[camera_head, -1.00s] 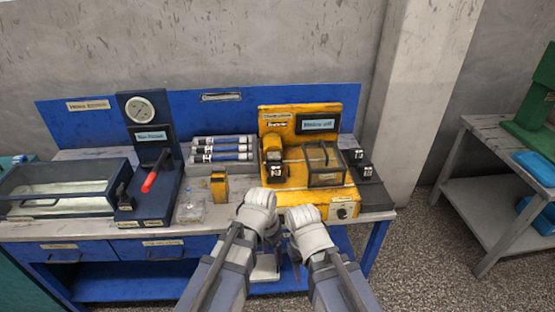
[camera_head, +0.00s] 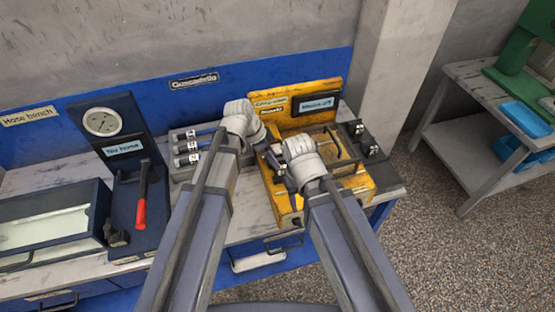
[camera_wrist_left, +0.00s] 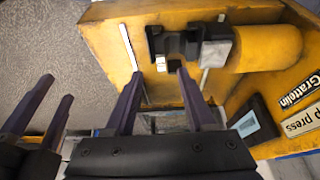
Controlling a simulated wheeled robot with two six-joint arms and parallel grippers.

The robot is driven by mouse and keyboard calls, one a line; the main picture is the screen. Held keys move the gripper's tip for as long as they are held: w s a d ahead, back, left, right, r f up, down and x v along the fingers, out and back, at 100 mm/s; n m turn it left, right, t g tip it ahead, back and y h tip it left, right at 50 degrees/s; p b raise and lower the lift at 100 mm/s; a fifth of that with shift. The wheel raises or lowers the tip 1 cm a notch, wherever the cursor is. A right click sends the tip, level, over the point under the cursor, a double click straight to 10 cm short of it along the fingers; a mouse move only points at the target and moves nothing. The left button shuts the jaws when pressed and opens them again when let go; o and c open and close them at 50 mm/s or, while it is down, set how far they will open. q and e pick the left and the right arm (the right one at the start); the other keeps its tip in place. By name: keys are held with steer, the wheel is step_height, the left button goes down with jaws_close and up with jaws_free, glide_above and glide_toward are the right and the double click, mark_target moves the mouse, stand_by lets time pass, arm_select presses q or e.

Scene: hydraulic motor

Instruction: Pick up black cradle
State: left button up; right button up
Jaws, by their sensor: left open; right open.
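A black cradle (camera_wrist_left: 182,44) with pale square faces sits in the yellow press, against the end of its yellow cylinder, in the left wrist view. My left gripper (camera_wrist_left: 158,74) is open, its two dark fingers pointing at the cradle. The fingertips appear just short of it or at its edge; I cannot tell whether they touch. In the head view my left gripper (camera_head: 262,143) is over the press, and the arms hide the cradle. My right gripper (camera_head: 277,163) is beside and below it, open; its fingers (camera_wrist_left: 54,102) show at the left of the left wrist view.
The yellow press (camera_head: 352,188) stands on the bench, with small black parts (camera_head: 363,138) on a dark board to its right. To the left are a rack of tubes (camera_head: 183,148), a gauge stand with a red lever (camera_head: 141,205) and a glass-topped box (camera_head: 48,228).

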mark_target(282, 167)
arm_select(q)
steer(key=b+x, duration=0.2)
steer(key=shift+d+f+b, duration=0.15)
steer(key=shift+f+b, duration=0.15)
steer(key=shift+f, duration=0.05)
steer(key=b+x, duration=0.4)
steer(key=x, duration=0.1)
steer(key=shift+w+d+b, duration=0.15)
steer(key=shift+w+b, duration=0.05)
steer(key=shift+b, duration=0.15)
steer(key=shift+c, duration=0.2)
jaws_close()
